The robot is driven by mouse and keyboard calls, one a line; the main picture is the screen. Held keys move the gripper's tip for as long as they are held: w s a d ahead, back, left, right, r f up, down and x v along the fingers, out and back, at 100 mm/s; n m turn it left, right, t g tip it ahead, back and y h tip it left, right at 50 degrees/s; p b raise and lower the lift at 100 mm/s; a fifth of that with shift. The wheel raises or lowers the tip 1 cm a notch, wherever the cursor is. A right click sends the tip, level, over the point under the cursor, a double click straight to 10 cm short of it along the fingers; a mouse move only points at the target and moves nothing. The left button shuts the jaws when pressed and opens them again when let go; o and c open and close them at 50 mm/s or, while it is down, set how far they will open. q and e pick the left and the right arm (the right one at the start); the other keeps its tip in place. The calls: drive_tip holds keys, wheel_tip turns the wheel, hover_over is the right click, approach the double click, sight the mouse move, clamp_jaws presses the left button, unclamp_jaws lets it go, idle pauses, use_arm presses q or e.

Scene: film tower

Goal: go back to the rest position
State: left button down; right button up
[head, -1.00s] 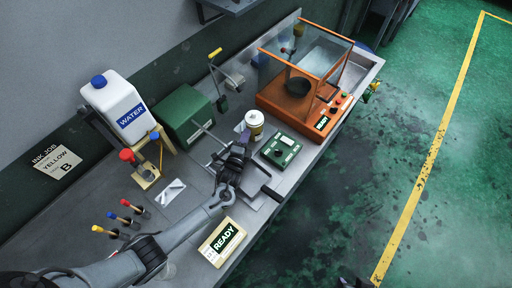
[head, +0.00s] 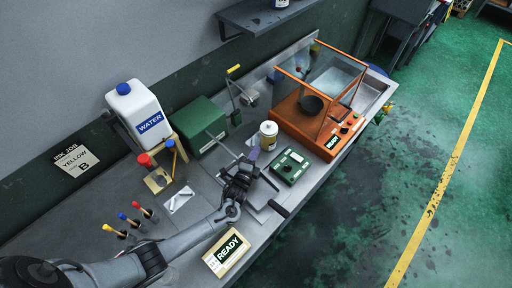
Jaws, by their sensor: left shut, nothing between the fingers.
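My left arm reaches in from the bottom left over the grey bench (head: 85,195). My left gripper (head: 250,169) is shut and empty. It is above the middle of the bench, between the white-and-yellow can (head: 268,136) and the yellow READY sign (head: 226,252). The dark green box with a dial (head: 290,166) is just to its right. The gripper hides part of the bench and of the flat grey plate under it. My right gripper is not in view.
An orange-framed clear enclosure (head: 303,118) holds a dark bowl at the far right. A water jug (head: 138,110), a green box (head: 200,126) and a lever stand (head: 240,95) line the back. Colour-handled tools (head: 135,222) stand front left. Green floor lies right of the bench.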

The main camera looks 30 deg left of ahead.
use_arm(q)
drive_tip(key=s, duration=0.3)
drive_tip(key=s+d, duration=0.1)
drive_tip(key=s, duration=0.5)
drive_tip(key=shift+s+d, duration=0.1)
drive_tip(key=shift+d, duration=0.3)
drive_tip(key=shift+s+d+f+n+g, duration=0.2)
drive_tip(key=shift+n+g, duration=0.15)
drive_tip(key=shift+n, duration=0.15)
drive_tip(key=shift+s+d+f+n+g, duration=0.1)
drive_tip(key=shift+s+d+n+g, duration=0.1)
drive_tip(key=shift+n+g, duration=0.25)
drive_tip(key=s+d+n+g, duration=0.1)
drive_tip(key=n+g, duration=0.1)
drive_tip(key=s+d+n+g+h, duration=0.1)
drive_tip(key=s+d+n, duration=0.1)
drive_tip(key=shift+s+n+g+h, duration=0.25)
drive_tip(key=shift+n+g+h, duration=0.05)
drive_tip(key=shift+n+g, duration=0.1)
drive_tip(key=s+d+r+n+g+h, duration=0.1)
drive_tip(key=s+r+n+g, duration=0.35)
drive_tip(key=s, duration=0.55)
drive_tip(key=s+d+r+n+g+h, duration=0.1)
drive_tip(key=s+r+n+g, duration=0.3)
drive_tip(key=s, duration=0.5)
wheel_tip(320, 180, up, 17)
drive_tip(key=m+p, duration=0.1)
drive_tip(key=p, duration=1.5)
drive_tip(key=shift+a+f, duration=0.1)
